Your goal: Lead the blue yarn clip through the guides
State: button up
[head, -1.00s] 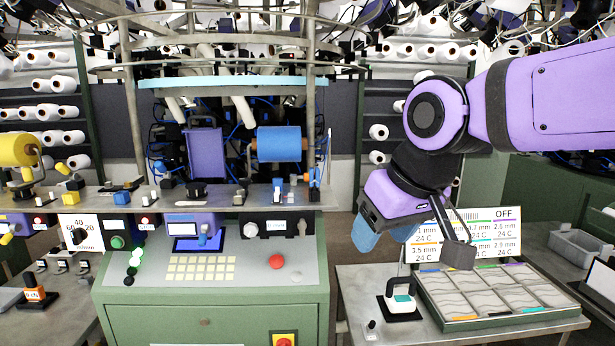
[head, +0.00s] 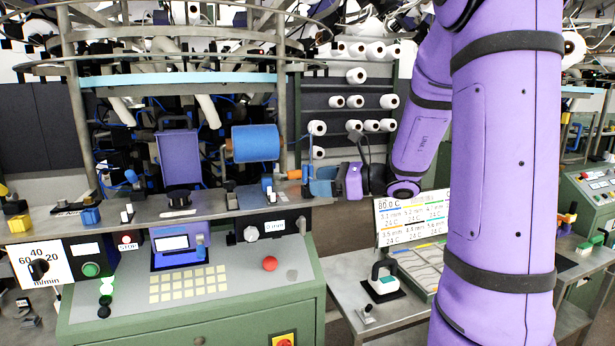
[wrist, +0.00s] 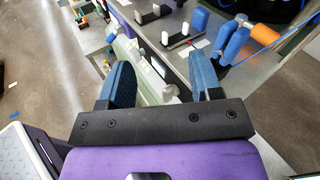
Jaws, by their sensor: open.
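The blue yarn spool (head: 255,143) is mounted above the machine's front rail. Below it, a small blue piece (head: 267,185) stands on the rail; it may be the yarn clip, but I cannot tell for sure. An orange-tipped peg with a blue part (head: 293,175) is at the rail's right end; it also shows in the wrist view as an orange cylinder (wrist: 265,36) beside a blue piece (wrist: 237,46). My gripper (head: 320,181) is open at the rail's right end, beside that peg. In the wrist view its blue fingers (wrist: 165,72) are apart, with nothing held between them.
My arm hides much of the right side.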

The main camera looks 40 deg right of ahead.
aim_at(310, 175)
jog(key=w+d+f+m+t+h, duration=0.1)
jog(key=w+d+m+t+h, duration=0.1)
jog(key=d+m+t, duration=0.3)
jog(key=w+g, duration=0.1)
jog(key=w, duration=0.1)
jog(key=w+a+n+g, duration=0.1)
jog(key=w, duration=0.1)
jog(key=shift+w+a+f, duration=0.1)
jog(key=shift+w+a, duration=0.1)
jog(key=shift+w, duration=0.1)
jog(key=shift+d+x, duration=0.15)
jog(key=shift+x, duration=1.15)
jog(key=shift+d+x, duration=0.15)
jog(key=shift+x, duration=1.2)
jog(key=shift+w, duration=0.15)
jog(key=shift+c, duration=0.2)
jog(key=c, duration=1)
